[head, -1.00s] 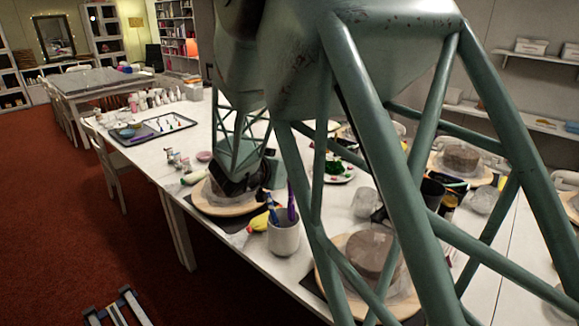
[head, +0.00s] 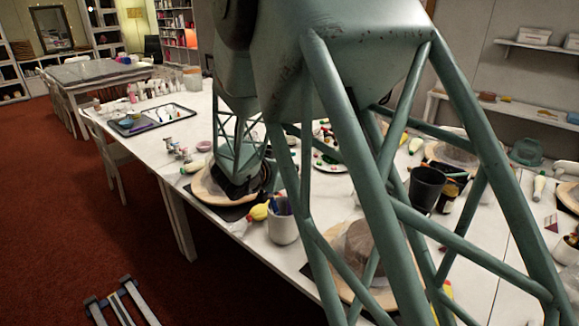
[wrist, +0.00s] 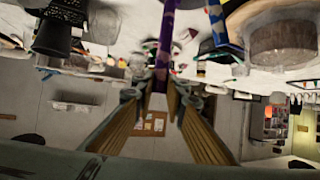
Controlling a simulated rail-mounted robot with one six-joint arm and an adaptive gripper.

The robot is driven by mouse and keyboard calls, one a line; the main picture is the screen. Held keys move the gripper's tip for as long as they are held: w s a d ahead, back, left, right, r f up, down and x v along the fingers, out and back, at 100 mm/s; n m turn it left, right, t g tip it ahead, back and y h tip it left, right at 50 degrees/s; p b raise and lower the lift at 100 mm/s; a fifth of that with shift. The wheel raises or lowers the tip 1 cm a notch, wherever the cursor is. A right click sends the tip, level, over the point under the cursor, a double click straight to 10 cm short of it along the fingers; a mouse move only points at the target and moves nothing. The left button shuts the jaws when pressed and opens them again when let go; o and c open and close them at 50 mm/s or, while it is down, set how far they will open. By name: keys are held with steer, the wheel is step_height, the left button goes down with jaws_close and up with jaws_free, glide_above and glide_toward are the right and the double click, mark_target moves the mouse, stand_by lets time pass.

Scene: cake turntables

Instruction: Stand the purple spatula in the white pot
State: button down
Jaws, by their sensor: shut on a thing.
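The purple spatula (wrist: 164,45) is between the fingertips of my gripper (wrist: 157,84) in the wrist view, which is upside down. The gripper is shut on it, and the spatula runs out past the frame's top edge. The white pot (head: 283,231) stands upright near the table's front edge in the head view, with blue and purple handles showing at its mouth. I cannot tell whether one of these belongs to the held spatula. My gripper's fingers cannot be made out in the head view.
A cake on a round board (head: 216,202) is left of the pot. Another cake (head: 362,240) is to the right, partly behind my arm. A yellow bottle (head: 259,211) lies beside the pot. A black pot (head: 425,183) stands farther back.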

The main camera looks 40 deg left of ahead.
steer(key=shift+f, duration=0.4)
steer(key=c, duration=2.5)
jaws_free()
steer(key=shift+c, duration=0.2)
steer(key=shift+s, duration=0.1)
steer(key=v, duration=1.1)
steer(key=shift+s+r, duration=0.2)
steer(key=shift+s, duration=0.15)
